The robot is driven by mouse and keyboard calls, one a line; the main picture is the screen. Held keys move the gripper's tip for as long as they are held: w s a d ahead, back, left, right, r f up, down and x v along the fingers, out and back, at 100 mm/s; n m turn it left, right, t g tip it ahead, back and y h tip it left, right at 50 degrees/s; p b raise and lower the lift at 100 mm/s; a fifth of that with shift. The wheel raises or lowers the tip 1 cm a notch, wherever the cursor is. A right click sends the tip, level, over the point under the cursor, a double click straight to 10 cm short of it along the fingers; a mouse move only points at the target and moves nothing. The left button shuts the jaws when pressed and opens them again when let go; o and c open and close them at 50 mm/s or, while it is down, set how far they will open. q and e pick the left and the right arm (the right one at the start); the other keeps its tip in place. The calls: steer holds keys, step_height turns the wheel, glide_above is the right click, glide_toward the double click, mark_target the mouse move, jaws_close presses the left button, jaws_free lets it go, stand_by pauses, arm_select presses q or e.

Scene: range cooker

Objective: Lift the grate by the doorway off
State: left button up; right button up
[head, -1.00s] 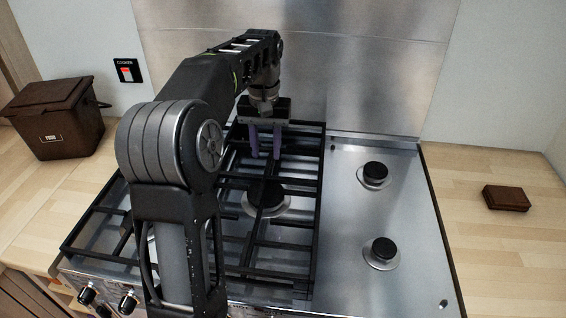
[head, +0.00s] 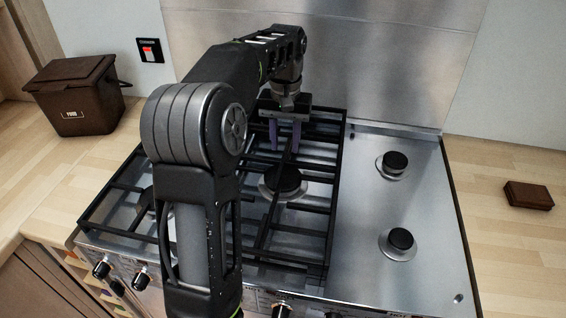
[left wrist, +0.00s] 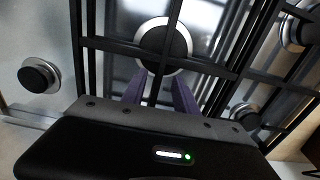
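Black grates cover the left and middle of the cooker: a left grate (head: 122,186) and a middle grate (head: 330,183). I cannot tell which is by the doorway; no doorway is clear. My left gripper (head: 285,137) points down at the rear of the middle grate. Its two purple fingers are apart. In the left wrist view the left gripper (left wrist: 160,92) has one finger on each side of a thin bar of the middle grate (left wrist: 212,66); contact is unclear. My arm hides part of the left grate. My right gripper is not in view.
The right of the steel hob (head: 365,270) is bare, with two burners (head: 394,164) (head: 399,241). A brown food bin (head: 78,100) stands on the left counter, a small brown block (head: 528,195) on the right one. A steel splashback (head: 390,60) rises behind. Knobs (head: 102,267) line the front.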

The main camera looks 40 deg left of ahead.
mark_target(285, 153)
arm_select(q)
step_height(285, 153, down, 5)
steer(key=shift+r, duration=0.1)
stand_by(0.7)
jaws_close()
steer(key=shift+r, duration=0.1)
stand_by(1.2)
